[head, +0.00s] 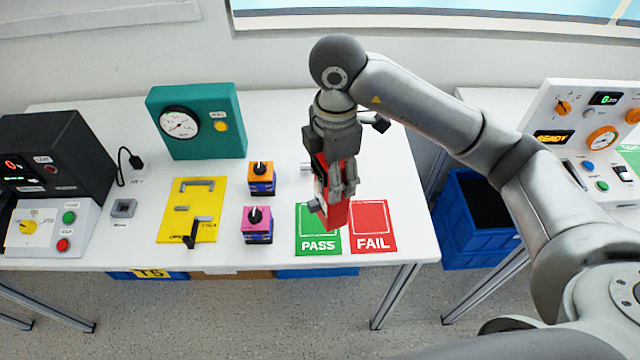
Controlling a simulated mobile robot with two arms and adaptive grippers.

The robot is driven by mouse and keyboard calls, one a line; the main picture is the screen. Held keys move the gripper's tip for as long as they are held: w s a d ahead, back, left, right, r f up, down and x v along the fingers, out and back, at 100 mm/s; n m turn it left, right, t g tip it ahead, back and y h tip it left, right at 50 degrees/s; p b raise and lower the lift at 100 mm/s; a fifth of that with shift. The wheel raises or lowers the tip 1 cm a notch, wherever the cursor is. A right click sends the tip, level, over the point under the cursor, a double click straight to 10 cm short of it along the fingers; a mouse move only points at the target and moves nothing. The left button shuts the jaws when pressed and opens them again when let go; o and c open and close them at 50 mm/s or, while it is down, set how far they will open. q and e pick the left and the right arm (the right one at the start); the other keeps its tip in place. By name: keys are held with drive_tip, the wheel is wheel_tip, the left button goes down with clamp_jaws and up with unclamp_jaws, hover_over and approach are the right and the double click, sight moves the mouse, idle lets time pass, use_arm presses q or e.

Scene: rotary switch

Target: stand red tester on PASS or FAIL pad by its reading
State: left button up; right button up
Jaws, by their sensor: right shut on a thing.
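My right gripper (340,182) reaches down over the right part of the white table and is shut on the red tester (336,214). The tester is tilted and overlaps the line between the pads in the picture; I cannot tell whether it touches them. The green PASS pad (318,245) lies left and the red FAIL pad (373,243) lies right, side by side near the front edge. The gripper fingers hide much of the tester, and its reading cannot be made out. My left gripper is not in view.
Left of the pads stand an orange-topped box (261,184) and a pink-topped box (257,232) with knobs. A yellow panel (175,228), a teal gauge box (215,140) and a black device (75,150) stand farther left. A white panel (560,95) is on the right table.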

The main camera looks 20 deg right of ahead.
drive_tip(key=w+f, duration=0.5)
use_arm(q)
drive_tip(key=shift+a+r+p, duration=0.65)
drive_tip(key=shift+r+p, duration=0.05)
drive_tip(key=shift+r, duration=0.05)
use_arm(e)
drive_tip(key=f, duration=0.2)
drive_tip(key=w+f, duration=0.1)
drive_tip(key=f, duration=0.1)
drive_tip(key=shift+w+f, duration=0.1)
drive_tip(key=shift+f, duration=0.15)
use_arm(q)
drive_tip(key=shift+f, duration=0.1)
use_arm(e)
drive_tip(key=shift+f, duration=0.1)
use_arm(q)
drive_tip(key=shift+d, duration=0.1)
use_arm(e)
drive_tip(key=o, duration=1.3)
use_arm(q)
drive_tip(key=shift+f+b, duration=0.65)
drive_tip(key=shift+b, duration=0.05)
use_arm(e)
wheel_tip(320, 180, up, 12)
